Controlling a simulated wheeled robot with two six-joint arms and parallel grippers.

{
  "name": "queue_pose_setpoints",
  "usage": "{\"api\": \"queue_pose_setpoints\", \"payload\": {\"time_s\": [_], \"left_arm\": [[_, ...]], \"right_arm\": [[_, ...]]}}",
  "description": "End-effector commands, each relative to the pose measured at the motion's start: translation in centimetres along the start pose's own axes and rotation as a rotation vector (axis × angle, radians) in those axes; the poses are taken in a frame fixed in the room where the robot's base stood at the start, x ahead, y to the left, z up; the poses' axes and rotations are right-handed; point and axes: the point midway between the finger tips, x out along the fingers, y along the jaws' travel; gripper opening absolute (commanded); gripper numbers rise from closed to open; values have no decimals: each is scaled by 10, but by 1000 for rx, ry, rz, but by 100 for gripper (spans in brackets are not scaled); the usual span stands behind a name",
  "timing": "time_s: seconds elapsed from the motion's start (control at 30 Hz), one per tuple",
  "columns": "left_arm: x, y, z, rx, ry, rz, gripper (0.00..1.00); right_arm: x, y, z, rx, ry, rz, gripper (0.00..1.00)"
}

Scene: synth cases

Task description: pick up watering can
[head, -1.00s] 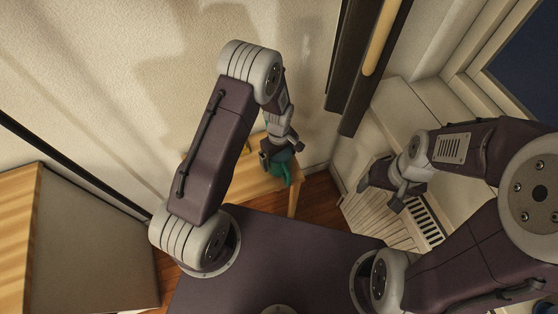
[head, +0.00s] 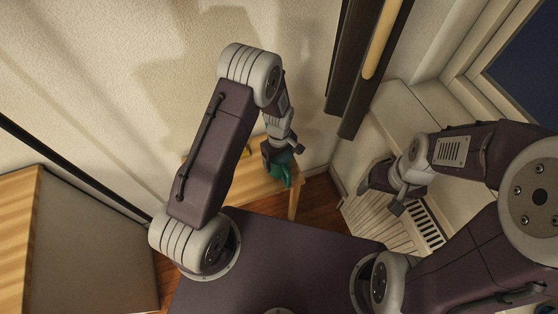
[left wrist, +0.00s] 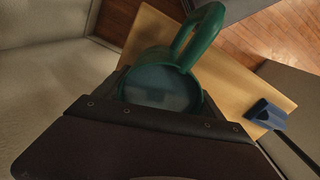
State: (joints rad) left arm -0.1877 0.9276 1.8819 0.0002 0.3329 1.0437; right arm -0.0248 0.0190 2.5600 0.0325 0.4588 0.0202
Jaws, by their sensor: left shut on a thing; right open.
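The green watering can (head: 281,173) is at the small wooden table by the wall. In the left wrist view, its round body (left wrist: 160,92) and looped handle (left wrist: 200,36) show from above. My left gripper (head: 273,150) is shut on the watering can, and the dark jaw parts hide its near side. I cannot tell whether the can touches the table. My right gripper (head: 384,197) is open and empty, off to the right in front of the radiator.
The wooden table (head: 255,186) has a blue item (left wrist: 265,114) with a dark handle near its edge in the left wrist view. A wooden-topped cabinet (head: 85,245) stands at left. A white radiator (head: 400,225) is at right, and dark panels (head: 362,65) hang above.

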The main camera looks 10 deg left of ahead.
Motion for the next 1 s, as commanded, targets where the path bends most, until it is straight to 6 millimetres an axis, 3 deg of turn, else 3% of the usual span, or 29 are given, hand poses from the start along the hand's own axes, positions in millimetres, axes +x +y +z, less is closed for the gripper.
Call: {"api": "queue_pose_setpoints", "payload": {"time_s": [0.2, 0.6, 0.8, 1.0], "left_arm": [[-36, 1, -1, 0, 3, 5, 6], [-83, 51, 67, 6, 2, 5, 6], [-99, 67, 88, 2, 1, 3, 6], [-103, 71, 94, 0, 1, 2, 6]], "right_arm": [[-6, 0, -1, 0, 0, 0, 76], [-11, 0, -1, 0, 0, 0, 76], [-12, 0, -1, 0, 0, 0, 76], [-12, 0, -1, 0, 0, 0, 76]]}}
